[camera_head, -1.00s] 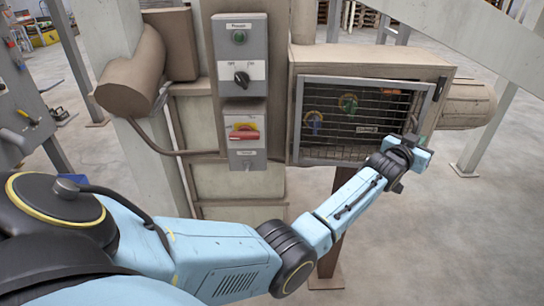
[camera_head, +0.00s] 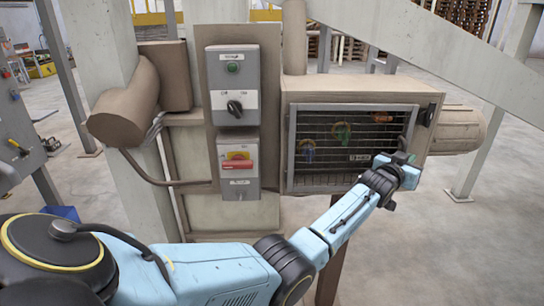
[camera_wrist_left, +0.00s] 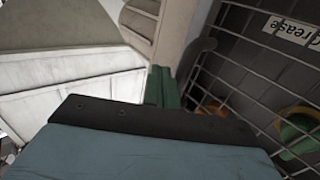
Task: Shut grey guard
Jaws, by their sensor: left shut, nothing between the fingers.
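The grey guard (camera_head: 291,150) is a framed wire-mesh panel across the front of the brown box (camera_head: 360,90). It looks nearly flush with the box, but I cannot tell whether it is fully shut. Its mesh also shows at the right of the left wrist view (camera_wrist_left: 236,83), with a grey curved bar (camera_wrist_left: 198,62) at its edge. My left gripper (camera_head: 404,157) is shut and empty at the guard's lower right corner. Its green fingers show in the left wrist view (camera_wrist_left: 162,86), close beside the bar; contact is unclear. The right gripper is out of view.
A dark latch-like part (camera_head: 430,114) is on the box's right front. A sloping beam (camera_head: 420,45) crosses above right. Floor at right is clear.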

